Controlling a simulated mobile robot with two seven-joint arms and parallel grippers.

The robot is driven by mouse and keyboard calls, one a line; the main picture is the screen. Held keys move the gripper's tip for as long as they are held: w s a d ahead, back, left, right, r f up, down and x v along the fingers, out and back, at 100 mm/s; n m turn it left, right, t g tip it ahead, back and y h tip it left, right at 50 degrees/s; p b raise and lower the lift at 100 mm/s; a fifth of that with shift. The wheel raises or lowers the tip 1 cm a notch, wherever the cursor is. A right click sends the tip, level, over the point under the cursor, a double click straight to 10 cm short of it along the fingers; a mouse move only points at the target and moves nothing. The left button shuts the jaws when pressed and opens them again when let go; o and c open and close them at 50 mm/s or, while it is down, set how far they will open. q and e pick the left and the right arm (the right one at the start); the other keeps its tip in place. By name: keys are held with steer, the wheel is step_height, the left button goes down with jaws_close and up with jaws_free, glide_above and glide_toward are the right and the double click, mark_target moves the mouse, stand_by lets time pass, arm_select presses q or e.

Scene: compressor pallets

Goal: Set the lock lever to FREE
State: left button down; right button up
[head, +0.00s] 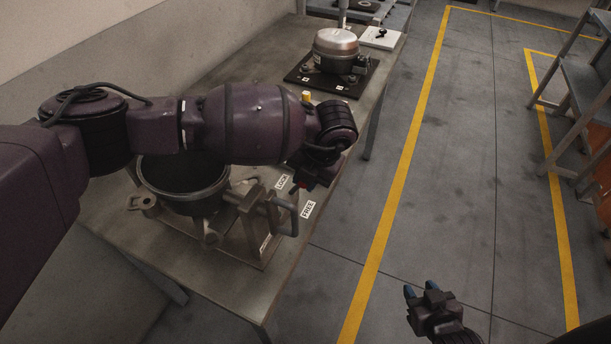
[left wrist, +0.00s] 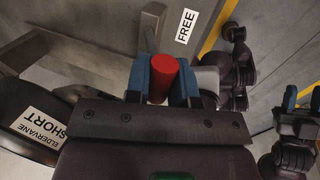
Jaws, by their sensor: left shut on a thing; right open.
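The lock lever's red knob (left wrist: 164,78) sits between the blue pads of my left gripper (left wrist: 161,88), which is shut on it in the left wrist view. In the head view a bit of red (head: 296,188) shows under my left gripper (head: 304,184); the arm hides most of the lever. The LOCK label (head: 282,182) and the FREE label (head: 308,209) lie at the bench edge near the knob. The FREE label also shows in the left wrist view (left wrist: 187,26). My right gripper (head: 421,291) is open and empty, out over the floor.
A dark pot-like housing (head: 183,193) sits in the metal fixture (head: 258,237) on the bench (head: 132,240), partly under my left arm. A compressor (head: 335,50) stands on a black mat farther back. Floor right of the bench is clear; a shelf rack (head: 585,90) stands at right.

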arm_select(q)
steer(key=shift+s+d, duration=0.1)
steer(key=c, duration=1)
jaws_free()
steer(key=shift+o, duration=0.5)
arm_select(e)
steer(key=shift+w+r, duration=0.2)
steer(key=shift+w, duration=0.25)
arm_select(q)
steer(key=v, duration=1)
steer(key=shift+r, duration=0.45)
arm_select(e)
steer(key=shift+s+f, duration=0.25)
steer(key=shift+s, duration=0.05)
steer(key=shift+w+r, duration=0.1)
steer(key=shift+w, duration=0.15)
